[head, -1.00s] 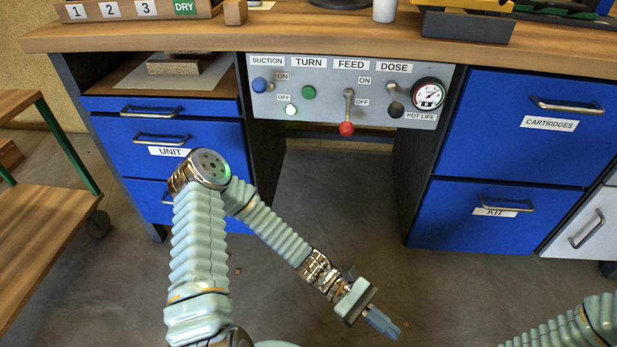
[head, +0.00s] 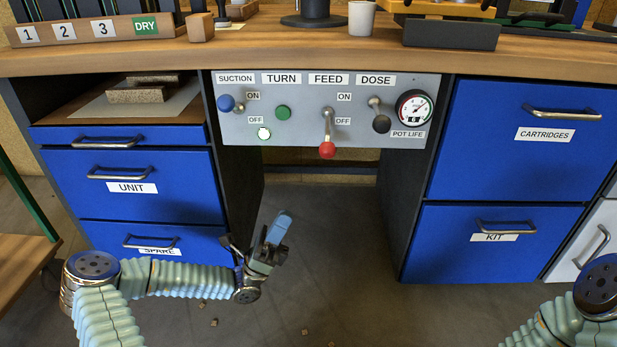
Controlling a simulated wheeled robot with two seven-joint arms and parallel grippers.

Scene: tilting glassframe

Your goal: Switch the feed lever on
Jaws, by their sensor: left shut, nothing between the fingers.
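The feed lever (head: 327,133) is on the grey control panel (head: 300,137) under the bench top. It is a metal stem with a red knob, under the FEED label, and it points down towards the OFF mark. My left gripper (head: 279,228) is in front of the open knee space, below the panel and a little left of the lever. It points up, is shut and empty, and is apart from the lever. My right arm shows at the lower right edge; its gripper is out of the picture.
Beside the feed lever are a green TURN button (head: 283,112), the blue-knobbed suction lever (head: 228,103), the black-knobbed dose lever (head: 380,115) and a gauge (head: 414,107). Blue drawers (head: 505,140) flank the knee space. The bench edge (head: 300,62) overhangs the panel.

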